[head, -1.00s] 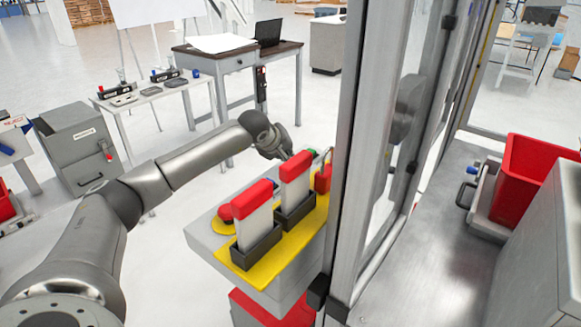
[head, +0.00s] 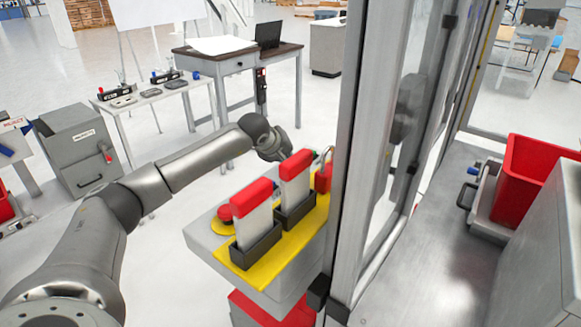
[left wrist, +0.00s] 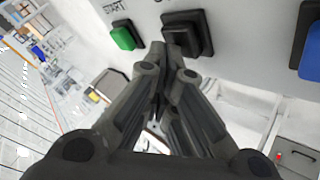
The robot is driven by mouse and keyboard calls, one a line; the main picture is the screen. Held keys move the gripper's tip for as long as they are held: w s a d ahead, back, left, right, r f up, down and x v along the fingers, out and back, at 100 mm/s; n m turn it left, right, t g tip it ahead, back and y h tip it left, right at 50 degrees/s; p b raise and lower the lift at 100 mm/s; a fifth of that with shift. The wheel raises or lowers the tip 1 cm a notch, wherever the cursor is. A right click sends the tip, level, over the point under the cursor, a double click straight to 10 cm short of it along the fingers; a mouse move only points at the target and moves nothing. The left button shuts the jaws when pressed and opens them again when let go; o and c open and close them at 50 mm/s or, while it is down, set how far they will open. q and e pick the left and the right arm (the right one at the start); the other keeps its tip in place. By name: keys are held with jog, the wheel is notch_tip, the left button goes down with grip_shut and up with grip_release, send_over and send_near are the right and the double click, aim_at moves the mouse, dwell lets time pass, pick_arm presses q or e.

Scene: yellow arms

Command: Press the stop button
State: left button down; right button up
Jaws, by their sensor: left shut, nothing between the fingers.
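In the left wrist view a black square button (left wrist: 194,28) sits on a light grey panel (left wrist: 240,30), with a label above it mostly cut off by the frame edge. A green button (left wrist: 122,38) under the word START is to its left. A blue button (left wrist: 313,45) is at the right edge. My left gripper (left wrist: 175,50) is shut and empty, its fingertips overlapping the black button's lower edge; I cannot tell if they touch it. In the head view my left gripper (head: 284,150) is at the far end of the control box (head: 205,240), where the black button is hidden.
Two red-topped white blocks (head: 253,215) (head: 295,182) stand in dark holders on a yellow plate (head: 262,268). A red round button (head: 225,212) is beside them. A metal frame post (head: 362,150) stands close on the right.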

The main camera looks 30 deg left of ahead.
pick_arm(q)
jog(key=shift+f, duration=0.25)
dwell(0.3)
jog(key=shift+r+p, duration=0.4)
jog(key=shift+r, duration=0.5)
jog(key=shift+r, duration=0.1)
jog(key=shift+r+p, duration=1.65)
jog(key=shift+r, duration=0.8)
jog(key=shift+s+f, duration=0.1)
jog(key=shift+f, duration=0.05)
